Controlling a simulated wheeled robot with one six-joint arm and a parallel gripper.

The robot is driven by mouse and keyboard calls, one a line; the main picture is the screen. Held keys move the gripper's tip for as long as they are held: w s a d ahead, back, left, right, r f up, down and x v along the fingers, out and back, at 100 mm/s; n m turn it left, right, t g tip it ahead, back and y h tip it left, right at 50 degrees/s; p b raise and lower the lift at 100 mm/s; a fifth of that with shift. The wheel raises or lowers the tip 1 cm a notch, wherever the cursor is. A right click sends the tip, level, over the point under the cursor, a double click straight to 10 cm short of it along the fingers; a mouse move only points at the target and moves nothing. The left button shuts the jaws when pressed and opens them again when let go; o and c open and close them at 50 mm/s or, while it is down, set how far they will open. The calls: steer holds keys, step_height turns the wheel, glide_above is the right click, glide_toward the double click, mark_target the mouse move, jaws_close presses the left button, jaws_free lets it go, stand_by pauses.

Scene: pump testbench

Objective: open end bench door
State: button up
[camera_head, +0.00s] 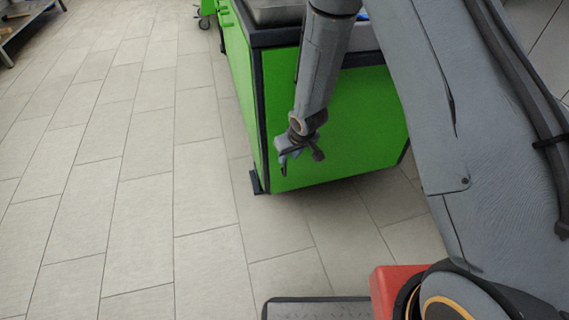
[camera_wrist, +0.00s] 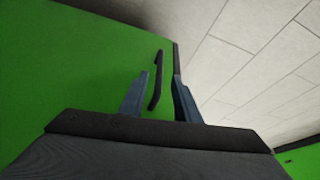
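The bench's end door (camera_head: 345,130) is a flat green panel with dark edge trim, and it looks shut. It fills the left of the wrist view (camera_wrist: 60,70). A dark bar handle (camera_wrist: 157,82) stands near the door's edge in the wrist view. My gripper (camera_wrist: 161,74) is open, with one finger on each side of the handle as seen there. I see a gap on both sides, and cannot tell how deep the handle sits between the fingers. In the head view my gripper (camera_head: 284,164) is in front of the door's left part and hides the handle.
The bench (camera_head: 235,60) has a green long side and a metal top. A dark foot (camera_head: 256,182) stands at its near left corner. The tiled floor (camera_head: 130,180) to the left is clear. A shelf (camera_head: 25,22) stands at the far left.

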steer(key=b, duration=0.2)
glide_toward(285, 174)
steer(key=w+f, duration=0.1)
steer(key=w+a+f, duration=0.1)
steer(key=f, duration=0.1)
steer(key=w+f, duration=0.1)
steer(key=w, duration=0.1)
steer(key=shift+a+f, duration=0.25)
steer(key=shift+a, duration=0.1)
jaws_close()
